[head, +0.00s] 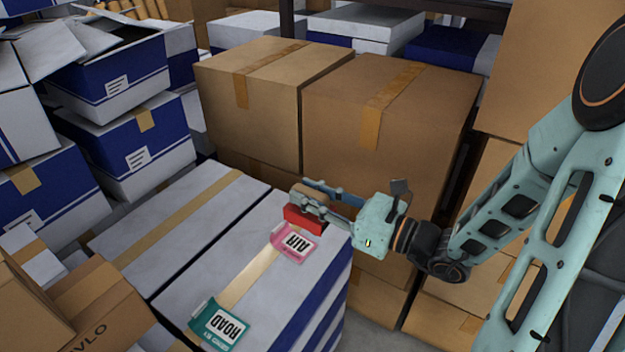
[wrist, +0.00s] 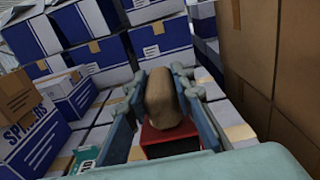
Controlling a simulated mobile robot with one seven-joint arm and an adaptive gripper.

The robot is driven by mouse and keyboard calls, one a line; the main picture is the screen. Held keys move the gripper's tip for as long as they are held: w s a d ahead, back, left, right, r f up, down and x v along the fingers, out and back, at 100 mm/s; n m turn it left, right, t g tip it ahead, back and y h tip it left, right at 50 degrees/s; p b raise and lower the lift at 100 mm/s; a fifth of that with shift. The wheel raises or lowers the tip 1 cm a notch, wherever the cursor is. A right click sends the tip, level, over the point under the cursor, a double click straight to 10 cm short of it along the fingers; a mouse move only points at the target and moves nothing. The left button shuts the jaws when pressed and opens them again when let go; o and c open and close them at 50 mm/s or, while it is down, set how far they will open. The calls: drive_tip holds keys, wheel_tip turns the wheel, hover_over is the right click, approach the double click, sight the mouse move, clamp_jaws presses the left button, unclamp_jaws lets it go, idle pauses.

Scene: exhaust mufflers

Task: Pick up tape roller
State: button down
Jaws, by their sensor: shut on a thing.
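The tape roller (head: 303,216) has a red body and a brown tape roll. It is between the fingers of my gripper (head: 325,198), over the far right part of a white and blue box top. In the wrist view, its brown roll (wrist: 161,98) sits between the two fingers of my gripper (wrist: 162,88), with the red part (wrist: 168,139) below. The fingers are shut on it. I cannot tell whether it touches the box top.
A pink AIR label (head: 293,243) and a green ROAD label (head: 217,324) lie on the white box top (head: 200,270). Large brown cartons (head: 390,125) stand close behind my gripper. Blue and white boxes (head: 125,150) are stacked at the left.

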drive_tip(key=shift+r+p, duration=0.35)
drive_tip(key=shift+p, duration=0.2)
drive_tip(key=p, duration=0.1)
drive_tip(key=s+p, duration=0.1)
drive_tip(key=p, duration=0.1)
drive_tip(key=shift+r, duration=0.2)
drive_tip(key=shift+s+a+p, duration=0.2)
drive_tip(key=shift+s+p, duration=0.15)
drive_tip(key=shift+p, duration=0.8)
